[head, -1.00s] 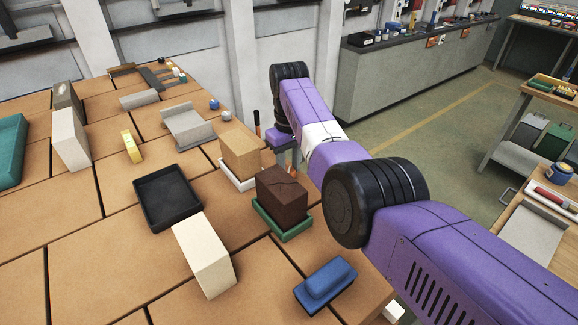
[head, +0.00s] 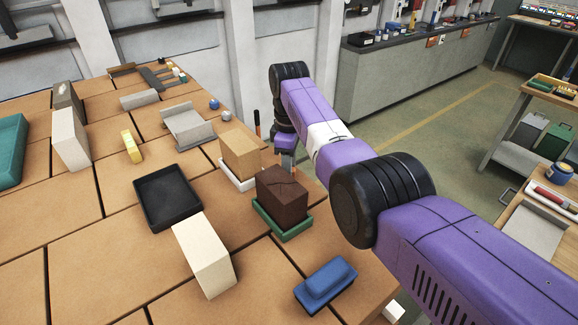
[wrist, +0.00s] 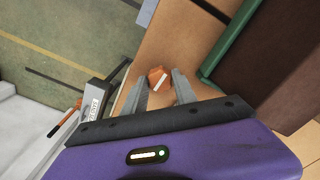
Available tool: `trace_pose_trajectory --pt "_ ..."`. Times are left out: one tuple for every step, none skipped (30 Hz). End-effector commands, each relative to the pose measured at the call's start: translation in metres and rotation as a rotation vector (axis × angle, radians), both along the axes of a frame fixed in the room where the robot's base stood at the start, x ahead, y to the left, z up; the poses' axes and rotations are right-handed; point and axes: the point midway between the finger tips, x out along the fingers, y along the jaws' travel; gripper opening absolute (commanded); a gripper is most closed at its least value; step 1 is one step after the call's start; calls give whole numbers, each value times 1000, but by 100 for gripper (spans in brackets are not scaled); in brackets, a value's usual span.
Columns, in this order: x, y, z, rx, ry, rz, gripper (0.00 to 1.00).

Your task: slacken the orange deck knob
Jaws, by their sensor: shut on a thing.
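The orange deck knob (wrist: 155,75) shows in the wrist view, small and faceted, with a pale stripe on it. My gripper (wrist: 159,82) has its two grey fingers on either side of the knob and is shut on it. In the head view my gripper (head: 287,158) is at the table's right edge, behind the dark brown brick.
A dark brown brick (head: 283,196) on a green tray (head: 286,236) stands close to my gripper. A tan brick (head: 240,153), a black tray (head: 163,222), a cream block (head: 206,262) and a blue object (head: 326,287) lie nearby. A labelled grey box (wrist: 95,100) shows beside the fingers.

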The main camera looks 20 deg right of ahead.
Motion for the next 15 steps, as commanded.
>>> trace_pose_trajectory --pt "1 0 3 0 -5 11 0" --pt "1 0 3 0 -5 16 0" --pt "1 0 3 1 -5 21 0" --pt "1 0 3 1 -5 24 0" --pt "1 0 3 1 -5 27 0" --pt "1 0 3 1 -5 29 0" --pt "1 0 3 1 -5 31 0" --pt "1 0 3 1 -5 32 0" --pt "2 0 3 1 -5 33 0" --pt "2 0 3 1 -5 33 0" --pt "2 0 3 1 -5 33 0" --pt "2 0 3 1 -5 32 0" --pt "2 0 3 1 -5 32 0" --pt "2 0 3 1 -5 32 0" --pt "2 0 3 1 -5 32 0"
